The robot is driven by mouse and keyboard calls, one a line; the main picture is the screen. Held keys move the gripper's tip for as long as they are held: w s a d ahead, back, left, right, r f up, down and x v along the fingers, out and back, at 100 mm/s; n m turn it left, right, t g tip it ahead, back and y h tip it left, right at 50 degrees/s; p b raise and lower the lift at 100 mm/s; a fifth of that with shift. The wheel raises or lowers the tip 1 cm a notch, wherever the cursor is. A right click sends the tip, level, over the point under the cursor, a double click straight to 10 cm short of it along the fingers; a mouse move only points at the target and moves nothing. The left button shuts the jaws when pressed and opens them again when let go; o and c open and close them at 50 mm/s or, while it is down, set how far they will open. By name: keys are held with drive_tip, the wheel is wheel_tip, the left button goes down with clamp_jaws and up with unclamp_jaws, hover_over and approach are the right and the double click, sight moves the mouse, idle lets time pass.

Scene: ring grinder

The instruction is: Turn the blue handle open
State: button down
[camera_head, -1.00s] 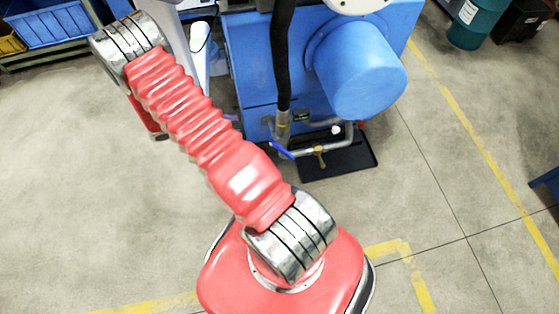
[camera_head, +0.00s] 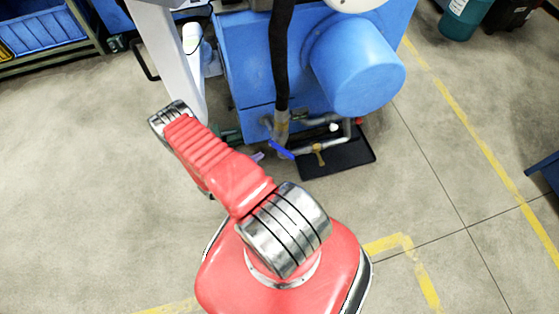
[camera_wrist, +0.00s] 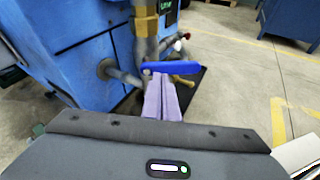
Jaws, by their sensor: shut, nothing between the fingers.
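The blue handle (camera_head: 281,149) sits on the pipework low at the front of the blue machine in the head view. In the wrist view the blue handle (camera_wrist: 171,68) lies roughly level across the picture, just beyond my fingertips. My gripper (camera_wrist: 161,84) shows there as two purple fingers, closed together with nothing between them. Its tips overlap the underside of the handle in the picture; I cannot tell if they touch it. In the head view my gripper (camera_head: 257,156) is a small purple tip just left of the handle, mostly hidden behind my red arm.
A brass valve (camera_head: 319,153) and grey pipes stand right of the handle, above a black drip tray (camera_head: 345,158). The blue machine (camera_head: 250,70) with its round motor housing (camera_head: 358,68) rises behind. A black hose (camera_head: 282,60) hangs above. The floor left of my arm is clear.

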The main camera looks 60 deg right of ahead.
sight(281, 150)
drive_tip(key=s+a+f+n+t, duration=0.1)
drive_tip(key=s+f+n, duration=0.1)
drive_tip(key=s+f, duration=0.4)
wheel_tip(281, 150, down, 3)
drive_tip(key=shift+a+r+n, duration=0.1)
drive_tip(key=shift+a+n, duration=0.2)
drive_tip(key=shift+d, duration=0.1)
drive_tip(key=shift+x, duration=4.95)
wheel_tip(281, 150, up, 4)
drive_tip(key=shift+r, duration=0.1)
